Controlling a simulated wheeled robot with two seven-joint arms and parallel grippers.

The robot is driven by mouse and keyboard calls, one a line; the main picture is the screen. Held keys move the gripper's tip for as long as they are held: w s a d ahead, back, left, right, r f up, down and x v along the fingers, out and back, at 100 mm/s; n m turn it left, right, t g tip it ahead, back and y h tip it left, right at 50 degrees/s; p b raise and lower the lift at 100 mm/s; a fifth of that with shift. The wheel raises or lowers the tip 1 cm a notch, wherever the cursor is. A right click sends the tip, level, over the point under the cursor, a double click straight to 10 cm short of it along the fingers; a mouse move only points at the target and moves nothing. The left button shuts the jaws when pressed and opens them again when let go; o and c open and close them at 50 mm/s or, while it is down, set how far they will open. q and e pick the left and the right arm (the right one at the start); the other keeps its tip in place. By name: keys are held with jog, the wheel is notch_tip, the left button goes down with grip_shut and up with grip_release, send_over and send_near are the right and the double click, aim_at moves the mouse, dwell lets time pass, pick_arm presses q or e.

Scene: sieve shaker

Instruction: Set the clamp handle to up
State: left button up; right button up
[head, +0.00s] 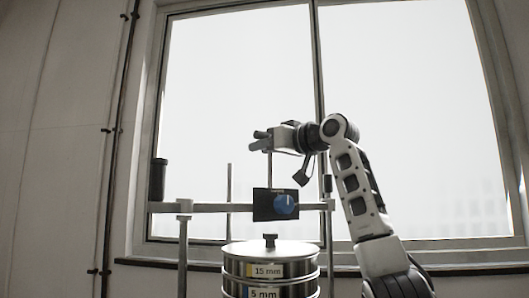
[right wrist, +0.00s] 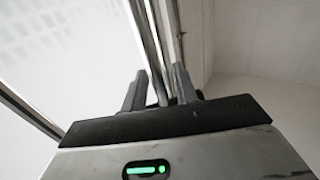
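The sieve shaker's crossbar (head: 220,207) spans two posts above the sieve stack (head: 270,268). A black cylindrical grip (head: 158,180), which looks like the clamp handle, stands upright at the bar's left end. A dark panel with a blue knob (head: 286,205) sits mid-bar. My right gripper (head: 259,138) is above the bar, right of the grip and well apart from it, pointing left. In the right wrist view its two fingers (right wrist: 158,90) are spread, with nothing clearly held between them. My left gripper is not in view.
A large bright window with a grey frame (head: 317,90) stands behind the shaker. Thin upright rods (head: 229,185) rise near the crossbar. A small black part (head: 328,185) is at the bar's right end. Space between the black grip and my gripper looks clear.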

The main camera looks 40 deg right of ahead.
jog(key=shift+a, duration=0.1)
